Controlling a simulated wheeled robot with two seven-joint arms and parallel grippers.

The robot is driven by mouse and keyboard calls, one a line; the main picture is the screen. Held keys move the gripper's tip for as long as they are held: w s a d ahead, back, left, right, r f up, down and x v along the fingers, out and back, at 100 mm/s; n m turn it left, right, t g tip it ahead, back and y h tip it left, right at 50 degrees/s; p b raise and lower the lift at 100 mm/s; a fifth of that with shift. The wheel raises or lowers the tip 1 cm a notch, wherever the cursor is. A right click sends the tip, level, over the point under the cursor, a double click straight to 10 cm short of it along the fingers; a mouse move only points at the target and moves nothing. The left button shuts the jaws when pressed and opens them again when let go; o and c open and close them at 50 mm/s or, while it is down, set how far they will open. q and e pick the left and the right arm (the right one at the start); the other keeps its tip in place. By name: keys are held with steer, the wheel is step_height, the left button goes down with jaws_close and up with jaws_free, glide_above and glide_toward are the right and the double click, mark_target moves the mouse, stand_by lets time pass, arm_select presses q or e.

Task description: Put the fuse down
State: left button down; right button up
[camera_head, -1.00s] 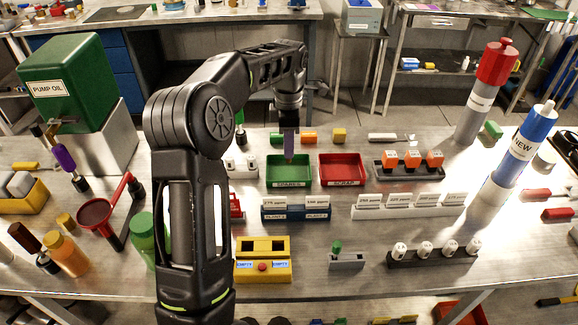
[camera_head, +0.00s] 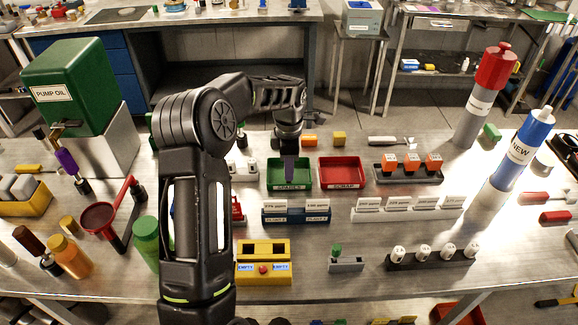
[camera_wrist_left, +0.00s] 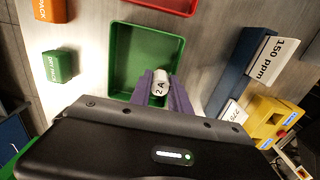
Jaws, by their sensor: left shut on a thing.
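My left gripper (camera_head: 290,172) points down over the green SPARES tray (camera_head: 304,176), its fingertips low, at or just inside the tray. In the left wrist view its purple fingers (camera_wrist_left: 162,92) are shut on a white fuse (camera_wrist_left: 160,82) marked 2 A. The fuse shows against the near part of the green tray (camera_wrist_left: 125,55). Whether it touches the tray floor I cannot tell. In the head view the fuse is hidden by the fingers. My right gripper is not in view.
A red SCRAP tray (camera_head: 342,182) stands right beside the green one. A blue holder (camera_head: 296,215) with label cards stands in front. A rack of orange-topped pieces (camera_head: 408,174) is further right. A yellow box (camera_head: 263,275) and a rack of white fuses (camera_head: 432,258) are nearer.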

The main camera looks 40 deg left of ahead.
arm_select(q)
steer(key=shift+f, duration=0.25)
steer(key=c, duration=1.2)
jaws_free()
steer(key=shift+r, duration=0.1)
steer(key=shift+c, duration=0.2)
steer(key=shift+r, duration=0.1)
step_height(320, 180, up, 12)
steer(key=b, duration=0.1)
